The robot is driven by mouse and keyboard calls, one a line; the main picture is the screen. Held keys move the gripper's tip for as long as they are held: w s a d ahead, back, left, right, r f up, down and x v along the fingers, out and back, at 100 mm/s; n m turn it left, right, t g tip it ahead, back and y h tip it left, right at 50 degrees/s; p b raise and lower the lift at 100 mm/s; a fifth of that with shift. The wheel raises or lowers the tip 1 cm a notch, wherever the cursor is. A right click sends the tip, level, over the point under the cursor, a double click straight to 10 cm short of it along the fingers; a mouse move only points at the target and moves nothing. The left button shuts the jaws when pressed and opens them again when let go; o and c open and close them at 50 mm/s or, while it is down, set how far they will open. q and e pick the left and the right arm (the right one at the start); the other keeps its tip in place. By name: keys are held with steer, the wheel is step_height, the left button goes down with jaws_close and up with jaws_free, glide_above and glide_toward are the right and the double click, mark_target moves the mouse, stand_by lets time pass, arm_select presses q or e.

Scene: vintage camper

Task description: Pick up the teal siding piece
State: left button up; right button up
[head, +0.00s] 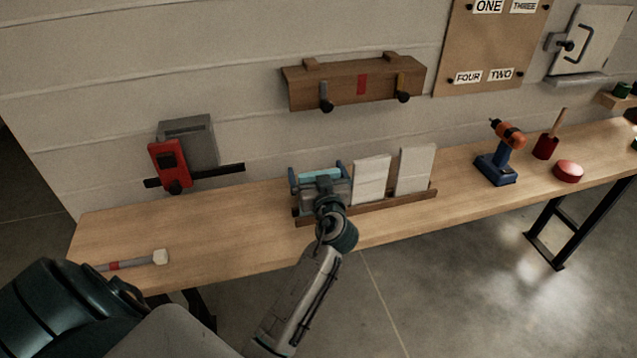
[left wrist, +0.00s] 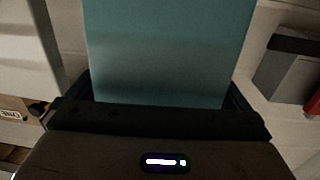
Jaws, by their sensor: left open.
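The teal siding piece (head: 318,174) stands in a wooden rack (head: 420,199) on the workbench, mostly hidden behind my left gripper in the head view. Two white siding pieces (head: 371,180) (head: 416,170) stand in the same rack to its right. My left gripper (head: 319,172) is at the teal piece, with its jaws open and one finger at each side. In the left wrist view the teal piece (left wrist: 168,50) fills the middle, between the two fingers. I cannot tell whether the fingers touch it. My right gripper is not in view.
On the bench (head: 240,225) are a mallet-like tool (head: 135,261) at left, and a drill (head: 502,150), a red cup (head: 546,146) and a red disc (head: 568,171) at right. A red device (head: 169,167) and a wooden shelf (head: 355,84) are on the wall behind.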

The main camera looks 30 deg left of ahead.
arm_select(q)
steer(key=shift+w, duration=0.1)
steer(key=shift+d+r, duration=0.1)
steer(key=shift+r, duration=0.05)
steer(key=shift+c, duration=0.2)
steer(key=c, duration=1)
steer(key=shift+r, duration=0.15)
